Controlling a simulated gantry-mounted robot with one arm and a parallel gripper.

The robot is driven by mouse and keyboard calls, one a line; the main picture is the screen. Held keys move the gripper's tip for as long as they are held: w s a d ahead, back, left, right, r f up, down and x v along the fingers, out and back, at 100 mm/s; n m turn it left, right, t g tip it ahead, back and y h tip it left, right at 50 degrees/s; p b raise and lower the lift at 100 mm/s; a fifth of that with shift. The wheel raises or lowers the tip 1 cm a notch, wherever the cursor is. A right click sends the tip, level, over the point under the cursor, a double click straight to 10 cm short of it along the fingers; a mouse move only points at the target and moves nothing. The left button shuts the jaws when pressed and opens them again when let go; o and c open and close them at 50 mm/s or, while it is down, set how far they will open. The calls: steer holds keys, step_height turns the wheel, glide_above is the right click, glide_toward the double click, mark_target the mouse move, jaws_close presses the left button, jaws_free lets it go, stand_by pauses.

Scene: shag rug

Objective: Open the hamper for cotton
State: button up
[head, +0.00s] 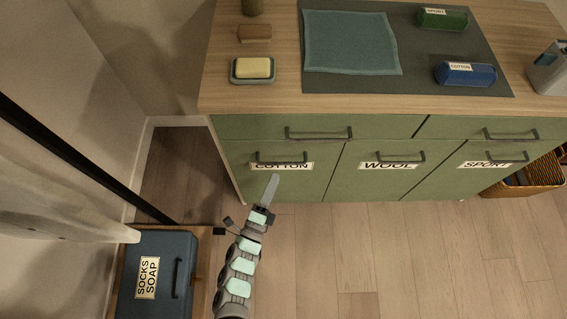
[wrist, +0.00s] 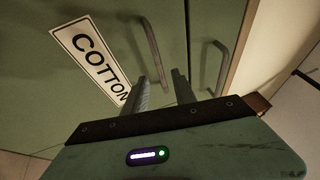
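The hamper for cotton is a green front (head: 270,181) at the left of the cabinet, with a white COTTON label (head: 294,166) and a dark bar handle (head: 281,158). It looks shut, flush with its neighbours. My gripper (head: 272,178) is in front of this panel, just below the label and handle. In the wrist view, my gripper's two fingers (wrist: 160,82) stand apart with nothing between them.
A drawer handle (head: 318,133) is above the hamper; it also shows in the wrist view (wrist: 217,66). The WOOL (head: 392,166) and SPORT (head: 492,165) fronts are to the right. A blue SOCKS SOAP box (head: 170,250) is at lower left. The wooden floor (head: 420,260) before the cabinet is clear.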

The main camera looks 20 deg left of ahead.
mark_target(282, 163)
steer(key=w, duration=0.3)
steer(key=w+r+b, duration=0.1)
steer(key=w, duration=0.2)
steer(key=shift+w+r, duration=0.15)
steer(key=shift+w, duration=0.25)
jaws_close()
stand_by(0.9)
